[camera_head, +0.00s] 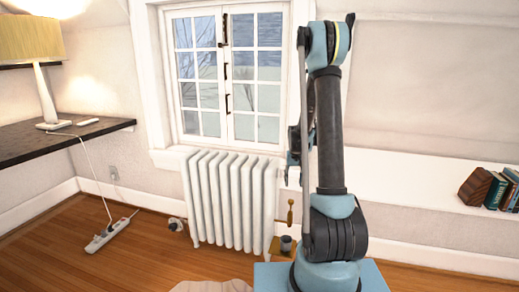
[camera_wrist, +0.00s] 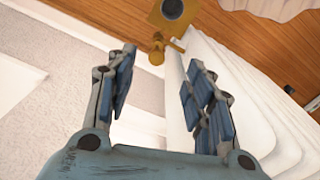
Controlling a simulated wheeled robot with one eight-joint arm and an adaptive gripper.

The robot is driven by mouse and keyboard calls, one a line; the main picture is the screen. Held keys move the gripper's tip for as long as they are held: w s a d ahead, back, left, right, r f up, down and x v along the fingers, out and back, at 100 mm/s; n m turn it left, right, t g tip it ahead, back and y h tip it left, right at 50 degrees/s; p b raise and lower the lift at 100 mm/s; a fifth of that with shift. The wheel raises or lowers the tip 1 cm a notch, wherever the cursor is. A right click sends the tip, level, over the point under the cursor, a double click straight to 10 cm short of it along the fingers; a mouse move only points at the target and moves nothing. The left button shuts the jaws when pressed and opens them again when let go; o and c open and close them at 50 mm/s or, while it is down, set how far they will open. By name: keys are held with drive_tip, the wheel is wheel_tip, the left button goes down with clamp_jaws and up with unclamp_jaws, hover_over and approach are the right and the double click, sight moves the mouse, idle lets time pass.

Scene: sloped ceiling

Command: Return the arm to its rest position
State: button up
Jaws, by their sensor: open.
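My arm rises from its blue base in the middle right of the head view, its dark lower link upright and its elbow at the top near the window. My gripper (camera_wrist: 160,90) shows in the wrist view with its two blue-padded fingers spread apart and nothing between them. In the head view the gripper is mostly hidden behind the upright arm.
A white radiator (camera_head: 232,200) stands under the window (camera_head: 227,75), left of my arm. A small wooden stand with a dark cup (camera_head: 286,243) is close beside my base. Books (camera_head: 497,190) sit on the right ledge. A power strip (camera_head: 110,235) lies on the floor.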

drive_tip(key=s+r+t, duration=0.1)
drive_tip(key=s+r, duration=1.5)
drive_tip(key=s, duration=0.4)
drive_tip(key=s+f, duration=0.2)
drive_tip(key=s, duration=0.8)
drive_tip(key=s+f, duration=0.2)
drive_tip(key=s, duration=0.7)
drive_tip(key=shift+s+d+n+t, duration=0.2)
drive_tip(key=shift+s+n+t, duration=0.1)
drive_tip(key=shift+s+t, duration=0.1)
drive_tip(key=shift+w+f, duration=0.15)
drive_tip(key=shift+w, duration=0.3)
